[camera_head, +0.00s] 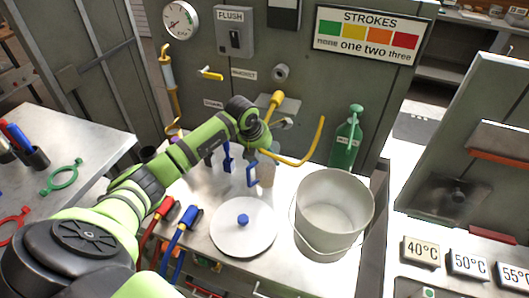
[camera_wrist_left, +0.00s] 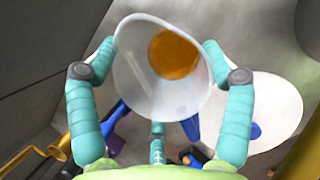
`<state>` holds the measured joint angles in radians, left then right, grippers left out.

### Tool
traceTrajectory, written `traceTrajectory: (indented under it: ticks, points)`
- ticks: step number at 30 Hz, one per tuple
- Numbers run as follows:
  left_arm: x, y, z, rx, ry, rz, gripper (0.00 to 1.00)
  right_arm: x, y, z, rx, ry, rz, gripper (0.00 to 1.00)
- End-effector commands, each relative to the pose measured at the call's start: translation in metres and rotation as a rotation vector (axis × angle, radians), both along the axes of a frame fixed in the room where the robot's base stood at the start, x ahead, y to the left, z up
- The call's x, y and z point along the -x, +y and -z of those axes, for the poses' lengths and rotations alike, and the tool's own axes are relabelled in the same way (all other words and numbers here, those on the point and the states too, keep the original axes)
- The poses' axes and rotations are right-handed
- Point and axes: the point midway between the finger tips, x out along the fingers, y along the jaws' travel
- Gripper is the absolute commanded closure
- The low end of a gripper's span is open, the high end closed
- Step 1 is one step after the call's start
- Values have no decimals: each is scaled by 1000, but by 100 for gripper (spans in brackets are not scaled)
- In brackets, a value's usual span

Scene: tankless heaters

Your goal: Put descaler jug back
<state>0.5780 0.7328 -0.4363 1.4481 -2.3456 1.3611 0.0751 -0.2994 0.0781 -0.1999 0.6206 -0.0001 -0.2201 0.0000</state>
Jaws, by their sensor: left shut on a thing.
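A whitish translucent jug (camera_wrist_left: 185,95) with an amber round patch inside its mouth fills the middle of the left wrist view. The teal fingers of my left gripper (camera_wrist_left: 160,75) close on it from both sides. In the head view my left gripper (camera_head: 264,148) is over the back of the bench, partly hidden by its own wrist. The pale jug (camera_head: 267,172) shows below it, above or on the bench; I cannot tell whether it touches. A green jug-like can (camera_head: 346,142) with a label stands at the back right. My right gripper is not in view.
A white bucket (camera_head: 318,244) stands right of a round white lid (camera_head: 232,236) with a blue knob. Blue handles (camera_head: 251,174) and a yellow pipe (camera_head: 316,147) are close to my gripper. Red and blue-handled tools (camera_head: 176,234) lie at the front left.

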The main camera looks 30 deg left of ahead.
Motion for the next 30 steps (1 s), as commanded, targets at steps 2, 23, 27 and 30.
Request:
traceTrajectory:
  ticks: [2,23,27,30]
  points:
    - [0,0,1,0,-1,0,4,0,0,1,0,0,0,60]
    - [14,3,-37,-4,-7,1,0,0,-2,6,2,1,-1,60]
    - [26,4,-66,-4,-7,1,0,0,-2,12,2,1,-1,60]
    - [34,4,-83,-3,-5,2,0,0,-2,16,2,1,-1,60]
